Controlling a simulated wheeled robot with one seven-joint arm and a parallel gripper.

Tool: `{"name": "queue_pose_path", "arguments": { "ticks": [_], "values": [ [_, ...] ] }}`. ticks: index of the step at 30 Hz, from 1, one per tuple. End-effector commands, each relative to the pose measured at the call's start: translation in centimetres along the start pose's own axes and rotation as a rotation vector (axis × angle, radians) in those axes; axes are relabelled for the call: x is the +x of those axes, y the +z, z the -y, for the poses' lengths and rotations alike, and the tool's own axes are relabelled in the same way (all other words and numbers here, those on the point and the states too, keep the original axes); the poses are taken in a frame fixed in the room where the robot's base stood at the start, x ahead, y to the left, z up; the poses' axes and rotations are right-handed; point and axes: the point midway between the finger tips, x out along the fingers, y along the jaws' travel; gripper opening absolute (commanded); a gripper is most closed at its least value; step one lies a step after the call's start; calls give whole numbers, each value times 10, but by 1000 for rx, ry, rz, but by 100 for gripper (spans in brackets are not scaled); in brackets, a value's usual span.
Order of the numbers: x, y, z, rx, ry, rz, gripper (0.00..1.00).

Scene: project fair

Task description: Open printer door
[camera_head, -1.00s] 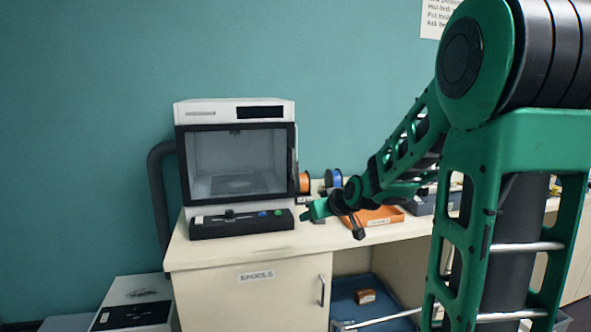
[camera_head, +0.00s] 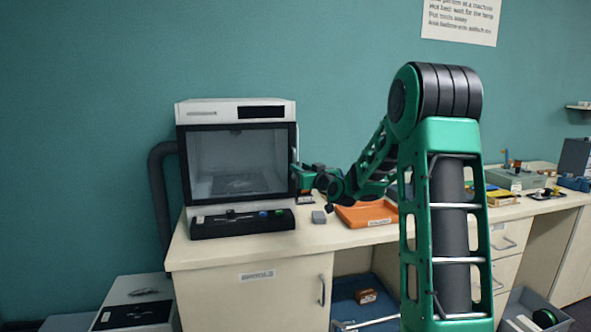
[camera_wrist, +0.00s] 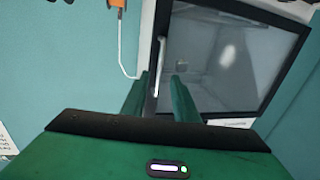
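The printer (camera_head: 235,109) stands on the left of the counter, with a white top and a dark-framed glass door (camera_head: 237,163). The door is closed. It also fills much of the wrist view (camera_wrist: 235,60). In that view the thin pale door handle (camera_wrist: 161,55) runs up the door's edge. My gripper (camera_head: 297,172) is at the door's right edge in the head view. In the wrist view my gripper (camera_wrist: 160,76) is open, with one finger on each side of the handle's lower part. I cannot tell whether either finger touches it.
A dark control panel (camera_head: 240,224) with buttons sits before the printer. A grey block (camera_head: 319,217) and an orange tray (camera_head: 367,215) lie under and beside my arm. A blue bin (camera_head: 365,299) is below the counter. The counter front between panel and block is clear.

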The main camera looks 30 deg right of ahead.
Motion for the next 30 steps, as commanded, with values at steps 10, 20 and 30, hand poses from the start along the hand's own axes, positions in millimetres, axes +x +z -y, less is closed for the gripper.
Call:
{"name": "queue_pose_path", "arguments": {
  "ticks": [10,20,30],
  "values": [
    [37,0,0,0,1,1,27],
    [40,0,0,0,1,1,27],
    [40,0,0,0,1,1,0]
  ]
}}
